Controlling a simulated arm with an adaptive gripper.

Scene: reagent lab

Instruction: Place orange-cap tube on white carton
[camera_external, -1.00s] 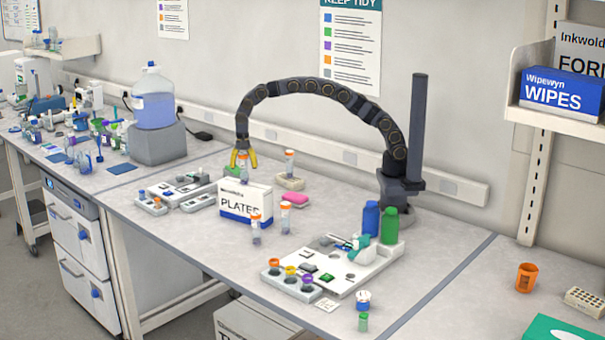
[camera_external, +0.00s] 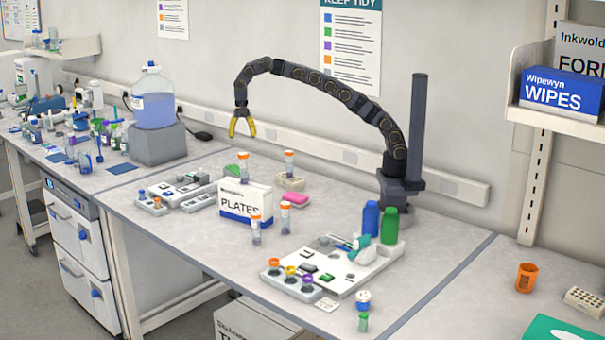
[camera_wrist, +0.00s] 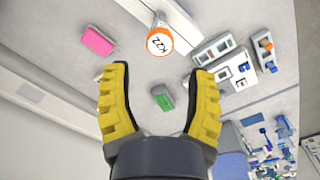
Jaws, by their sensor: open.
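An orange-cap tube (camera_external: 244,168) stands upright, and its base appears to rest on the top of the white carton (camera_external: 246,204), which has a blue band and "PLATES" lettering. In the wrist view, its orange cap (camera_wrist: 160,41) with a lettered white top shows beyond my fingertips. My gripper (camera_external: 242,132) is open and empty, in the air above the tube and apart from it. Its yellow fingers (camera_wrist: 158,85) are spread wide. Other orange-cap tubes stand in front of the carton (camera_external: 256,229), at its right (camera_external: 286,217), and at a beige block (camera_external: 289,163).
A pink block (camera_external: 295,200) lies right of the carton, and a green item (camera_external: 232,171) lies behind it. Grey racks (camera_external: 180,190) stand to the left. A white tray (camera_external: 340,284) with coloured caps and bottles is at the front right. The air around my gripper is clear.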

